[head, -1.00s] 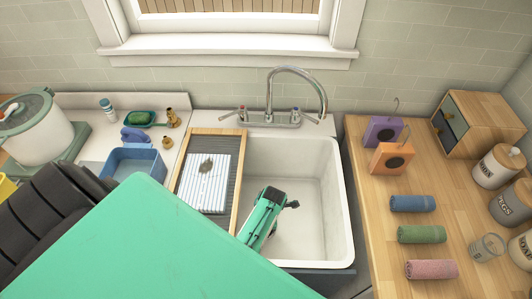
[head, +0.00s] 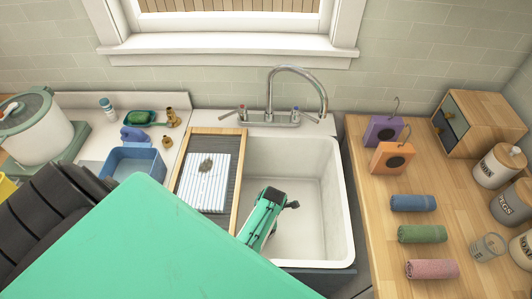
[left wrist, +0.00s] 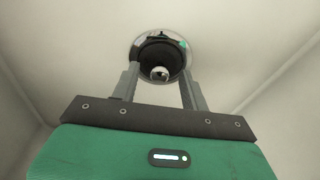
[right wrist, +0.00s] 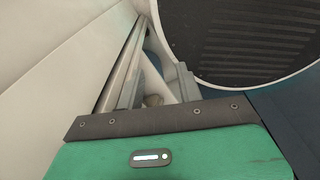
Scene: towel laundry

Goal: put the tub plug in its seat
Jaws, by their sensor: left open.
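The plug (left wrist: 158,57) is a dark round piece with a shiny knob, in the left wrist view. It lies within the drain's shiny metal ring (left wrist: 192,46); I cannot tell whether it is pressed fully down. My left gripper (left wrist: 158,75) is open, with one finger at each side of the plug's near edge. In the head view my left gripper (head: 264,215) reaches down into the white sink (head: 315,185) and hides the plug and drain. My right gripper (right wrist: 160,80) is open and empty, outside the head view.
A wooden-framed washboard (head: 180,178) with a stained striped cloth (head: 200,185) lies at the sink's left. The faucet (head: 300,72) stands behind. Rolled towels (head: 421,233) lie on the right counter, and a blue basin (head: 135,166) stands left. The sink's right part is clear.

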